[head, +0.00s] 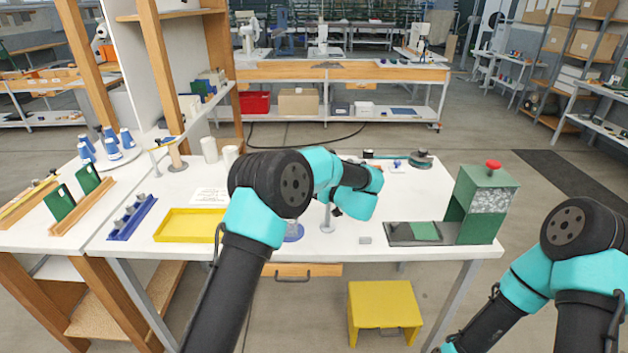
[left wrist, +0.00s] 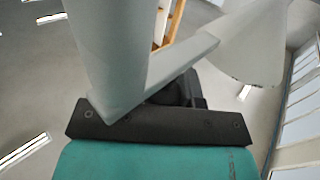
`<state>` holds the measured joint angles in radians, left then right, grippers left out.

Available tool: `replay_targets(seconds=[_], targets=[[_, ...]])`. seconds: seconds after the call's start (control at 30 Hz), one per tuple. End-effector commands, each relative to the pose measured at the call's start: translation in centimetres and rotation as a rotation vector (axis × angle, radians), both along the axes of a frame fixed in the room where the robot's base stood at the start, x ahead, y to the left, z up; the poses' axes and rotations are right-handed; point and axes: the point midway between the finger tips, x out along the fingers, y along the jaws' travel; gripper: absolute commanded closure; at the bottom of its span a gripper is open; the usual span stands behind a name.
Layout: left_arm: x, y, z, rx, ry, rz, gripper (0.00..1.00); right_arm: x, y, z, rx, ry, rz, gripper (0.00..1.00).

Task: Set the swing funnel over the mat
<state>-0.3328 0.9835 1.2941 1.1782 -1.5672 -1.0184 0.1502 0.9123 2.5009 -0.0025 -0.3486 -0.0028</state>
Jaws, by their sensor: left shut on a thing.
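The mat looks like the green square (head: 426,231) on the dark base plate of the green press (head: 487,205), at the right of the white table. My left gripper (head: 338,208) is over the middle of the table, left of the mat and mostly hidden by my own arm. In the left wrist view, my left gripper (left wrist: 182,92) is shut at pale grey parts: a thick post, a slanting bar, and a flaring cone (left wrist: 245,45) that looks like the swing funnel. The exact grip point is hidden. My right arm shows at the right; its gripper is out of frame.
A grey upright rod (head: 327,216) and a blue round base (head: 293,233) stand near the front edge, partly behind my arm. A yellow tray (head: 188,226) and a blue rack (head: 131,217) lie left. A yellow stool (head: 384,308) stands below.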

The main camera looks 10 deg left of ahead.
Motion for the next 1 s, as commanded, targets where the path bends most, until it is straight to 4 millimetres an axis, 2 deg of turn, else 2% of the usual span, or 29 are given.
replay_targets(seconds=[0.2, 0.23, 0.5, 0.8, 1.0], targets=[[0.0, 0.0, 0.0, 0.000, 0.000, 0.001, 1.00, 0.0, 0.0, 0.0, 0.000, 0.000, 0.000, 0.57], [0.0, 0.0, 0.0, 0.000, 0.000, 0.001, 0.70, 0.0, 0.0, 0.0, 0.000, 0.000, 0.000, 0.57], [0.0, 0.0, 0.0, 0.000, 0.000, 0.000, 0.46, 0.0, 0.0, 0.0, 0.000, 0.000, 0.000, 0.57], [-0.1, -0.2, 0.0, 0.000, 0.000, -0.001, 0.46, 0.0, 0.0, 0.0, 0.000, 0.000, 0.000, 0.57], [-1.1, -1.8, 0.0, 0.001, 0.001, -0.005, 0.46, 0.0, 0.0, 0.0, 0.000, 0.000, 0.000, 0.57]])
